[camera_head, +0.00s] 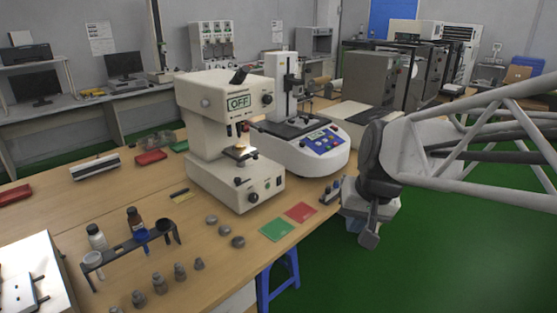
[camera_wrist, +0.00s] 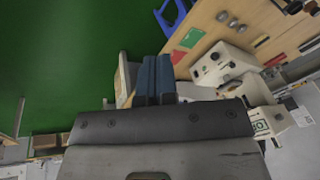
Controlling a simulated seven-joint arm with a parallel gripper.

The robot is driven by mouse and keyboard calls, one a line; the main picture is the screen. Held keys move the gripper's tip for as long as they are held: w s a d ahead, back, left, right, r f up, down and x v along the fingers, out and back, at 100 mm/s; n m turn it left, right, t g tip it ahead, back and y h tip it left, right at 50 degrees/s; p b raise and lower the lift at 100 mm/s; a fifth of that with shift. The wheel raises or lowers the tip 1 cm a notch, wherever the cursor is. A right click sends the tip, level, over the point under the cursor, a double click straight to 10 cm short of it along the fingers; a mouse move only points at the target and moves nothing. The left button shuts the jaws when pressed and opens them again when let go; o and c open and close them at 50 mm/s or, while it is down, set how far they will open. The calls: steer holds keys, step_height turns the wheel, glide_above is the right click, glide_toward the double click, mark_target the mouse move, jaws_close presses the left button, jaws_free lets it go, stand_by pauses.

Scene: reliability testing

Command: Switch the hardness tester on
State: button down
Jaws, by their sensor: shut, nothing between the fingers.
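The hardness tester (camera_head: 222,186) is a cream machine standing on the wooden bench in the head view. Its green-framed display (camera_head: 238,102) reads OFF. The front of its base carries a dark round knob (camera_head: 253,197) and small controls, one greenish (camera_head: 267,184). The tester also shows in the wrist view (camera_wrist: 226,64), at the right and partly hidden by my gripper body. My gripper (camera_head: 369,238) is off the bench's right side, over the green floor, well apart from the tester. In the wrist view its two bluish fingers (camera_wrist: 155,78) are together and empty.
A white and blue instrument (camera_head: 310,150) stands right behind the tester. Green (camera_head: 277,230) and red (camera_head: 301,212) cards and several metal pieces lie before it. A dark rack with bottles (camera_head: 130,245) is at front left. A blue stool (camera_head: 278,280) is under the bench edge.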

steer(key=w+a+f+m+y, duration=0.1)
steer(key=w+f, duration=0.1)
steer(key=w, duration=0.9)
steer(key=w+a+f+m+t+y, duration=0.1)
steer(key=w+a+f, duration=0.15)
steer(key=w, duration=0.85)
steer(key=w+a+f+m+y, duration=0.1)
steer(key=w+f+m, duration=0.1)
steer(key=w, duration=1)
steer(key=w+f+m+t+y, duration=0.1)
steer(key=w+f+m+t, duration=0.1)
steer(key=w+f, duration=1.6)
steer(key=w+m, duration=0.1)
steer(key=w, duration=0.3)
steer(key=shift+d+f+m, duration=0.15)
steer(key=shift+d+m, duration=0.05)
steer(key=shift+m, duration=0.2)
steer(key=shift+w+a, duration=0.1)
steer(key=shift+w, duration=0.05)
